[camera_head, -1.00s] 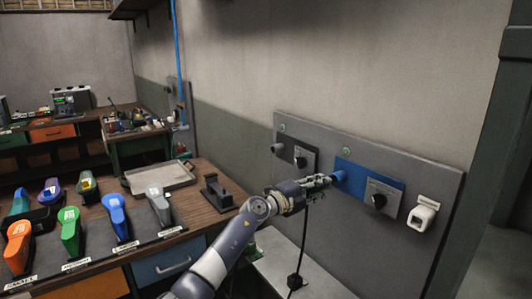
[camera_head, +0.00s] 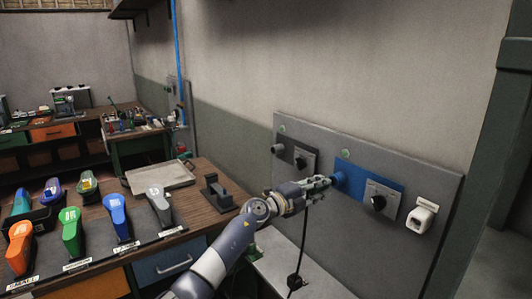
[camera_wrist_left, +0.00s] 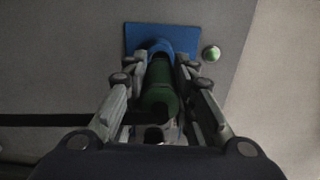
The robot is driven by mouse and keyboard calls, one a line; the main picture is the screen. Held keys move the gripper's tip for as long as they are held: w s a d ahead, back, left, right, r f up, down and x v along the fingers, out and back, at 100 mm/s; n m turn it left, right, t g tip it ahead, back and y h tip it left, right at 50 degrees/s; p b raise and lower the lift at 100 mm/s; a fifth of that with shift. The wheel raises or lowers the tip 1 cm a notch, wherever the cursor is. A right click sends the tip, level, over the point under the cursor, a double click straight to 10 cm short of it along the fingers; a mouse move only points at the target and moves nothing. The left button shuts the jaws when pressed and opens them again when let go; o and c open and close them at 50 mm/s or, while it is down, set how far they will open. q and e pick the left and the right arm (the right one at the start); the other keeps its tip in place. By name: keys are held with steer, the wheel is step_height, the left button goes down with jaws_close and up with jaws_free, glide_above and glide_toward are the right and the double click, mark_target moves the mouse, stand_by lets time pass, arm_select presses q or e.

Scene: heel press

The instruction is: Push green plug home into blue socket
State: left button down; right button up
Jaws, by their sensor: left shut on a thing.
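The green plug (camera_wrist_left: 160,88) lies between the fingers of my left gripper (camera_head: 322,183), which is shut on it. It also shows in the left wrist view (camera_wrist_left: 160,100). The plug's far end is at the mouth of the round blue socket (camera_head: 340,179), in line with it; how deep it sits is hard to tell. In the left wrist view the blue socket (camera_wrist_left: 158,44) stands beyond the plug on its blue plate (camera_wrist_left: 134,36). In the head view the fingers hide most of the plug. My right gripper is not in view.
A grey wall panel (camera_head: 440,190) carries the blue plate, a grey socket (camera_head: 278,149) to the left and a white connector (camera_head: 420,217) to the right. A black cable (camera_head: 304,235) hangs below my gripper. The wooden bench (camera_head: 207,212) at left holds several coloured handles.

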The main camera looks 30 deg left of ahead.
arm_select(q)
steer(key=shift+b+x, duration=0.65)
steer(key=shift+x, duration=0.85)
steer(key=c, duration=1.4)
jaws_free()
steer(key=shift+o, duration=0.6)
steer(key=shift+w, duration=0.1)
